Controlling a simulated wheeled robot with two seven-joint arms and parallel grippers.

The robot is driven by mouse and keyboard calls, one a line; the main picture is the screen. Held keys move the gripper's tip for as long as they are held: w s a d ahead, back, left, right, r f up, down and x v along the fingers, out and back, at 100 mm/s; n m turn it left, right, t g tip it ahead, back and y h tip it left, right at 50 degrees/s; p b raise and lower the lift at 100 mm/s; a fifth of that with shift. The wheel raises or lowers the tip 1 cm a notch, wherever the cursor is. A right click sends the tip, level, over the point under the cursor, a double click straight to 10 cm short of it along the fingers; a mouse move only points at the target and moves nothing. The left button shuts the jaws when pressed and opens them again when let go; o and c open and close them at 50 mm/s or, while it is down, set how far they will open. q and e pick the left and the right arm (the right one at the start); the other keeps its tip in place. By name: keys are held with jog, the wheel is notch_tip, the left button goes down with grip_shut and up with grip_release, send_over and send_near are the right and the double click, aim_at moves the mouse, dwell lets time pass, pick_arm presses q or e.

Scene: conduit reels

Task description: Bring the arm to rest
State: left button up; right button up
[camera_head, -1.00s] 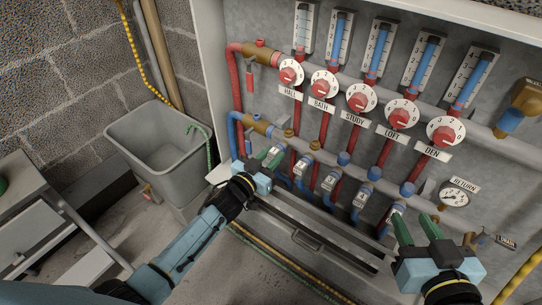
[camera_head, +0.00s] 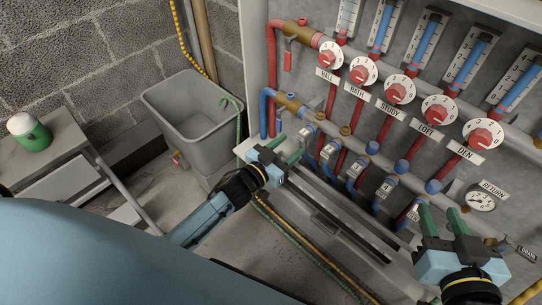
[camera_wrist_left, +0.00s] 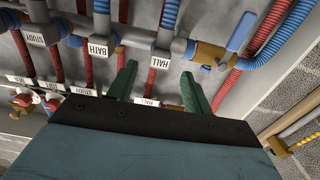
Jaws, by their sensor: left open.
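My left arm reaches in from the left in the head view, and its blue link fills the bottom left. My left gripper (camera_head: 297,147) is open, with its green fingers pointing at the lower left of the manifold panel (camera_head: 263,60). In the left wrist view the two fingers (camera_wrist_left: 158,80) stand apart with nothing between them, in front of the pipe labelled HALL (camera_wrist_left: 158,60). I cannot tell whether they touch anything. My right gripper (camera_head: 441,214) is at the lower right, its fingers apart and seemingly empty, near the DEN pipe's lower end.
Red dials (camera_head: 399,90) and gauge tubes line the panel. A grey bin (camera_head: 196,142) stands left of it. A bench (camera_head: 62,147) with a green and white container (camera_head: 30,132) is at far left. The floor in between is fairly clear.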

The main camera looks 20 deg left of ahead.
pick_arm(q)
jog(key=p+v, duration=0.2)
jog(key=v, duration=0.6)
jog(key=shift+r, duration=0.1)
